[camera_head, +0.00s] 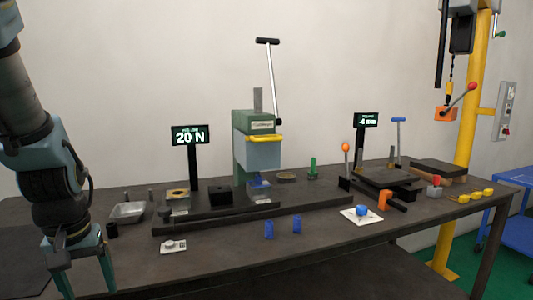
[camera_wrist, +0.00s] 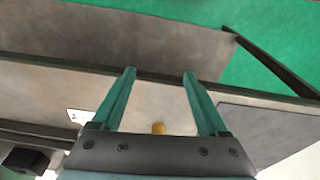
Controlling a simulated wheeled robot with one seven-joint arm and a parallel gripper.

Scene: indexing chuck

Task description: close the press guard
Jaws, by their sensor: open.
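The press (camera_head: 240,172) is a green machine standing on the dark bench, with a long black-handled lever rising from it. Its guard (camera_head: 258,156) is a pale blue-grey panel with a yellow handle bar (camera_head: 263,138) along its top. The guard's lower edge sits above the base, and a blue part (camera_head: 259,184) shows below it. My gripper (camera_head: 81,268) is at the far left, pointing down, well apart from the press. Its teal fingers also show in the wrist view (camera_wrist: 159,73), spread apart with nothing between the tips. The press is not recognisable in the wrist view.
A display reading 20 N (camera_head: 189,135) stands left of the press. A fixture (camera_head: 385,177) and a yellow post (camera_head: 470,130) are right. The front strip of bench is mostly clear.

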